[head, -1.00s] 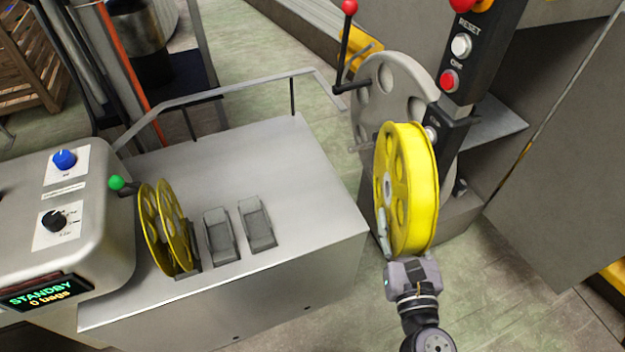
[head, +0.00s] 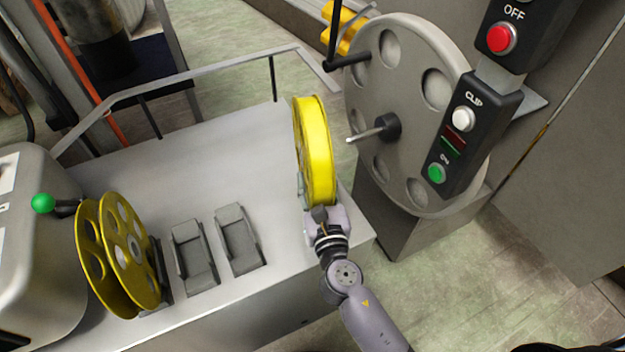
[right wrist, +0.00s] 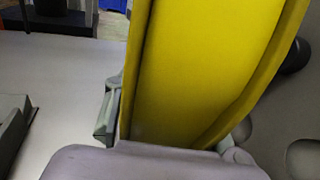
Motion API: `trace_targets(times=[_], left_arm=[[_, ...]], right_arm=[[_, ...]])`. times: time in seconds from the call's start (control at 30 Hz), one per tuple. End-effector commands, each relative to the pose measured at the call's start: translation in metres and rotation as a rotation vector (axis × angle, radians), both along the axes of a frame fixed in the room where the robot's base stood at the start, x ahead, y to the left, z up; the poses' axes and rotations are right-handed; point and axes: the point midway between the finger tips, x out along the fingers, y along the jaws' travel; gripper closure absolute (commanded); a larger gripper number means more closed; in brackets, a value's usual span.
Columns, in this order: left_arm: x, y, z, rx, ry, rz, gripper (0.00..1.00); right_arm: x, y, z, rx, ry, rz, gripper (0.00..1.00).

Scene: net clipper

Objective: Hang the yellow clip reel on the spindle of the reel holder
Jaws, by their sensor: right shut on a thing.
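The yellow clip reel (head: 318,150) is upright and seen nearly edge-on in the head view, above the right end of the grey machine top. My right gripper (head: 322,208) is shut on its lower rim. In the right wrist view the yellow reel (right wrist: 205,70) fills the middle, between the fingers (right wrist: 170,140). The reel holder is a large grey disc with round holes (head: 408,75). Its spindle (head: 368,134) is a bare thin rod on a dark hub, pointing left toward the reel. The reel is apart from the spindle, to its left. My left gripper is not in view.
A black control box with buttons (head: 465,130) stands in front of the disc's right side. A dark lever (head: 350,62) juts out at its upper left. A twin-flanged yellow reel (head: 120,255) and two grey blocks (head: 195,255) sit on the machine top (head: 200,180). A rail (head: 190,78) runs behind.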

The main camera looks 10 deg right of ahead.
Motion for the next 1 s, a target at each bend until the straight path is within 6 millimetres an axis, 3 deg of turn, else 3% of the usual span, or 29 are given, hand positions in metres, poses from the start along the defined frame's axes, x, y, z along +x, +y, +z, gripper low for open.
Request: trace_targets(times=[1.0], left_arm=[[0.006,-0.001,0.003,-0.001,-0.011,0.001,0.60]], right_arm=[[0.021,-0.056,-0.003,-0.001,-0.005,0.000,1.00]])
